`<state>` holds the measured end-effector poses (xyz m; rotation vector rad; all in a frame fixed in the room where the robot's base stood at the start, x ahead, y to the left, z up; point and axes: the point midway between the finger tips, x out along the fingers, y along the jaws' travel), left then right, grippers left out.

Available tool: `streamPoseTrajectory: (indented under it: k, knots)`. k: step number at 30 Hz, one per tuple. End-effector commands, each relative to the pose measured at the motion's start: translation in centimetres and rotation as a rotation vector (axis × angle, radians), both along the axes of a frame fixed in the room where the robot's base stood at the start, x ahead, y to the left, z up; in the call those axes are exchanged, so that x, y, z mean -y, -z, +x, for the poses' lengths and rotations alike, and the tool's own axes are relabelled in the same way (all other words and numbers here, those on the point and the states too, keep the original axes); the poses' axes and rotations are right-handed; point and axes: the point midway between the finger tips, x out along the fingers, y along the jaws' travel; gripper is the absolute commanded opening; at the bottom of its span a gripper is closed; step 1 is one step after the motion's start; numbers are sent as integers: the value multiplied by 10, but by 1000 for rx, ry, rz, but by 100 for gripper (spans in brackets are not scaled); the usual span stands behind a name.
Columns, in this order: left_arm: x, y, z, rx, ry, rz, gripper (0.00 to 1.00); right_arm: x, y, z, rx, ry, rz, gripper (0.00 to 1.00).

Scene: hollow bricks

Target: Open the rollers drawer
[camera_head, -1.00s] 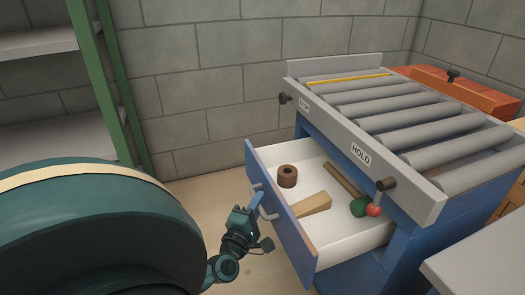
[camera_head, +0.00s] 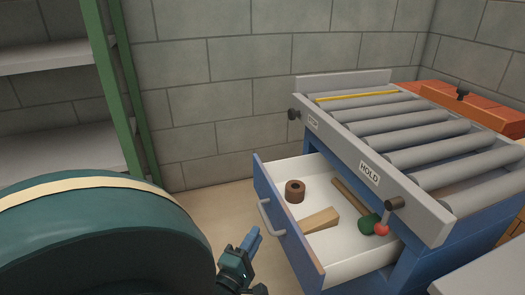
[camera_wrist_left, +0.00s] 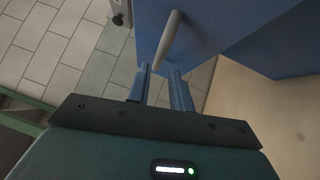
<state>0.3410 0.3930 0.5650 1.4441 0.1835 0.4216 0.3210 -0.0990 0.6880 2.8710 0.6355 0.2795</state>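The rollers drawer (camera_head: 289,233) stands pulled out from the blue roller table (camera_head: 443,262), with its white inside showing. Its grey bar handle (camera_head: 271,217) is on the blue front. In the left wrist view the handle (camera_wrist_left: 169,38) lies just ahead of the fingertips. My left gripper (camera_head: 252,242) is in front of the drawer, slightly below the handle in the picture and apart from it. Its two blue fingers (camera_wrist_left: 160,80) are spread with a gap and hold nothing. My right gripper is not in view.
Grey rollers (camera_head: 390,130) top the table. Red bricks (camera_head: 470,105) lie behind it. A green-posted shelf (camera_head: 110,80) stands left. The floor before the drawer is clear.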

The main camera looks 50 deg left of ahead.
Motion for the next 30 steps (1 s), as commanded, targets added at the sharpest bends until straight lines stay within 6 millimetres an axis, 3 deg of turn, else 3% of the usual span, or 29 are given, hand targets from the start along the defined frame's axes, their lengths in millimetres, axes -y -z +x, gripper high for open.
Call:
streamPoseTrajectory:
  k: [3, 10, 30]
  knots:
    - [11, 3, -25, -4, 1, -3, 22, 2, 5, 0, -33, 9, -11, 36]
    - [22, 7, -51, -2, 1, -1, 22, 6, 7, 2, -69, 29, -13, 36]
    - [24, 8, -55, 0, 1, -1, 22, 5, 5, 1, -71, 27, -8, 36]
